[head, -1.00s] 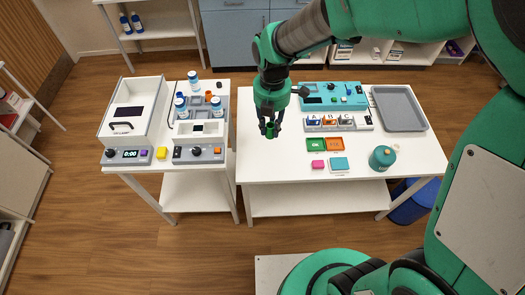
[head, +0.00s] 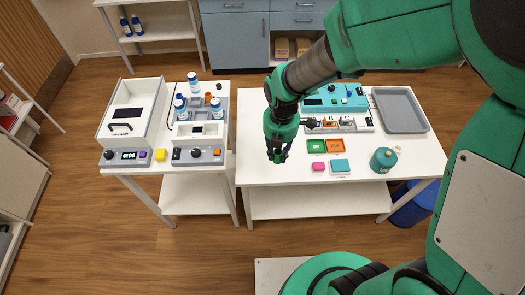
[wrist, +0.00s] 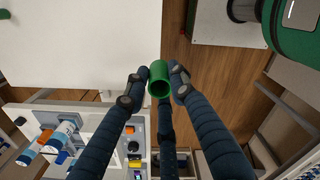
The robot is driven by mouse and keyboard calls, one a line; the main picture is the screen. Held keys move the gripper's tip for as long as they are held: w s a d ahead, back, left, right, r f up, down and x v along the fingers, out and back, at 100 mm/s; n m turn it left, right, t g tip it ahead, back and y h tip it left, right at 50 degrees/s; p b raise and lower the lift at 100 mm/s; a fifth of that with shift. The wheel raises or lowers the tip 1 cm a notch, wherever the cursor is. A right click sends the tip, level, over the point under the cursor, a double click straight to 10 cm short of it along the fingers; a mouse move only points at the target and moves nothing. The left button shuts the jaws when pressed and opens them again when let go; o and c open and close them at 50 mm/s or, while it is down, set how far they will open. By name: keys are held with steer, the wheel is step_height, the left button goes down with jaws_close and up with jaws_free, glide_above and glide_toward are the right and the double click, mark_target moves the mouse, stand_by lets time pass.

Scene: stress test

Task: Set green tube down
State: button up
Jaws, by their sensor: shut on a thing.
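My gripper (head: 277,157) is shut on a green tube (head: 277,155), over the left part of the right-hand white table (head: 350,170). In the wrist view the green tube (wrist: 159,82) sits between the dark fingertips, its open end facing the camera. There it overlaps the white tabletop's edge (wrist: 80,45), with wood floor beyond. I cannot tell how high the tube is above the table.
Right of my gripper are a green pad (head: 316,146), an orange pad (head: 335,145), a pink block (head: 318,166), a teal block (head: 340,165) and a teal jar (head: 383,160). A grey tray (head: 400,110) lies behind. A gap separates the left table (head: 228,180).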

step_height(320, 180, down, 12)
steer(key=shift+f, duration=0.1)
steer(key=shift+w, duration=0.1)
stand_by(0.4)
steer(key=w+a, duration=0.1)
steer(key=w, duration=0.4)
steer(key=w+a+f+b, duration=0.1)
steer(key=w+a, duration=0.1)
steer(key=w, duration=0.3)
steer(key=w+a+b, duration=0.1)
steer(key=w, duration=0.4)
steer(key=shift+w+a+f, duration=0.1)
steer(key=shift+a+f, duration=0.15)
steer(key=shift+f+b, duration=0.45)
steer(key=shift+f, duration=1.3)
steer(key=shift+f, duration=0.15)
steer(key=o, duration=0.9)
